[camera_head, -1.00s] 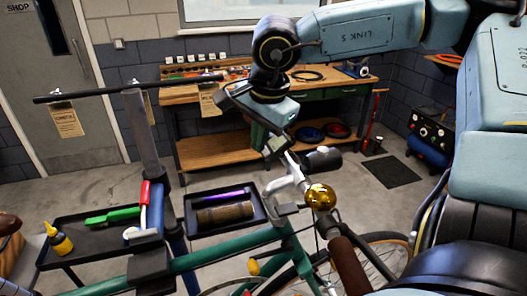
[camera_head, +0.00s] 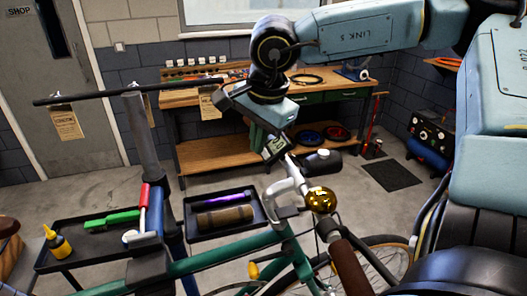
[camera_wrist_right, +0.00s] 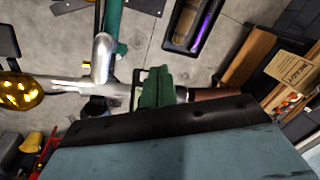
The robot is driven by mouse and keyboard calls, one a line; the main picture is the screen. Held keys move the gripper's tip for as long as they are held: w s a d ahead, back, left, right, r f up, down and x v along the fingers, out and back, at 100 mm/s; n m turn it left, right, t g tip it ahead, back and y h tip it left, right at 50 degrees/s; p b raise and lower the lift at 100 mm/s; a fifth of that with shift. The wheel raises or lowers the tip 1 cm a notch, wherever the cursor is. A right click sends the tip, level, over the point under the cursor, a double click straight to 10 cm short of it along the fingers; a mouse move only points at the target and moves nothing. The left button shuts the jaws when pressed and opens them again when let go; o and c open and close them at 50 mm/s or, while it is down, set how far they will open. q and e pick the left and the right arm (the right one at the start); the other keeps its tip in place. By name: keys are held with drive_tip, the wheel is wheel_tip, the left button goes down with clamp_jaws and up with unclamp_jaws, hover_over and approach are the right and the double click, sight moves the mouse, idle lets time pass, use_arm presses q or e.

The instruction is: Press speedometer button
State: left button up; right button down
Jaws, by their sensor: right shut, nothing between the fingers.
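The speedometer (camera_head: 275,148), a small dark unit with a pale screen, sits on the handlebar of the green bike (camera_head: 215,262). In the head view my right gripper (camera_head: 259,137) is just left of and behind the speedometer, pointing down. In the right wrist view the green fingers of my right gripper (camera_wrist_right: 157,88) are together and empty. They cover part of the speedometer, whose dark frame (camera_wrist_right: 137,88) shows at their left side. I cannot tell whether the fingertips touch it. The button is not distinct. My left gripper is not in view.
A gold bell (camera_head: 321,200) and a brown grip (camera_head: 349,265) are on the near handlebar. A dark tray (camera_head: 225,232) with a purple tool stands beyond the frame. A workbench (camera_head: 190,96) is behind. A clamp stand (camera_head: 143,135) rises at left.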

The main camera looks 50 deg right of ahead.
drive_tip(key=shift+w+a+r, duration=0.1)
drive_tip(key=shift+a+r, duration=0.1)
drive_tip(key=w+a+r+p, duration=0.1)
drive_tip(key=w+a+r, duration=0.1)
drive_tip(key=a+r, duration=0.1)
drive_tip(key=shift+a+r, duration=0.2)
drive_tip(key=shift+r, duration=0.6)
drive_tip(key=shift+s, duration=0.1)
